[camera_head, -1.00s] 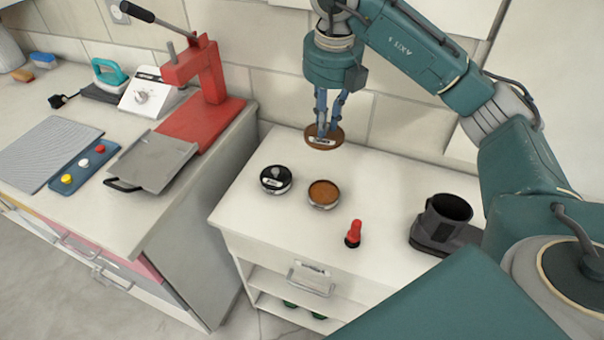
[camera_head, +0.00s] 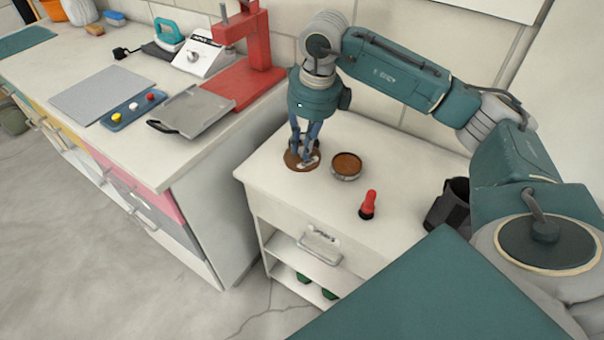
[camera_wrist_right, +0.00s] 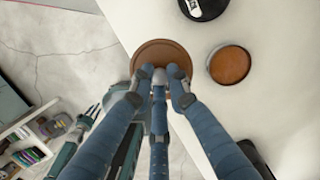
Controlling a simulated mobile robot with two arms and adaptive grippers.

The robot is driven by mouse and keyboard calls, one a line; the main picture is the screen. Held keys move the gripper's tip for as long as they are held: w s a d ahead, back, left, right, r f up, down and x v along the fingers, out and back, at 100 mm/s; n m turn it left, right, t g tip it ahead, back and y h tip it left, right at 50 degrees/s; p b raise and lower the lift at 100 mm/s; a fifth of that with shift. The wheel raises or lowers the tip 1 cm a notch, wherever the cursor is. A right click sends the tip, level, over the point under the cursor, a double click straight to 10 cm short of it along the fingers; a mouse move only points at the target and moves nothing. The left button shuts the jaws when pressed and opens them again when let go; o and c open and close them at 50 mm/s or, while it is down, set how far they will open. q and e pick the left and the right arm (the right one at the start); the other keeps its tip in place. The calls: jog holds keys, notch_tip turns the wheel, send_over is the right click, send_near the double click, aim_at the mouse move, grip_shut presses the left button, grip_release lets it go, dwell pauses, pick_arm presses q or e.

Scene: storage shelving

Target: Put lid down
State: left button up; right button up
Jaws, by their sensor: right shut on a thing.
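The lid (camera_head: 292,161) is a round brown disc; it also shows in the right wrist view (camera_wrist_right: 150,52). My right gripper (camera_head: 303,158) is shut on it, fingers pointing down. The lid is left of an open round tin with brown contents (camera_head: 347,165), and apart from it. In the wrist view the open tin (camera_wrist_right: 229,65) is right of the lid. I cannot tell whether the lid touches anything below.
A red stamp-like tool (camera_head: 368,204) and a dark cup (camera_head: 450,203) stand on the white cabinet top (camera_head: 400,160) to the right. A red press (camera_head: 243,70) and a grey tray (camera_head: 196,108) are on the left counter. A gap separates both surfaces.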

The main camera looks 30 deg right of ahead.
notch_tip(320, 180, down, 6)
jog(key=shift+f+p, duration=0.2)
jog(key=shift+p, duration=0.1)
notch_tip(320, 180, down, 4)
jog(key=shift+r, duration=0.15)
pick_arm(q)
jog(key=shift+s+r, duration=0.25)
jog(key=shift+s, duration=0.25)
jog(key=shift+s+r, duration=0.25)
jog(key=shift+s, duration=0.2)
pick_arm(e)
jog(key=o, duration=0.8)
pick_arm(q)
jog(key=shift+s+a+f, duration=0.1)
jog(key=shift+s, duration=0.45)
pick_arm(e)
jog(key=shift+o, duration=0.2)
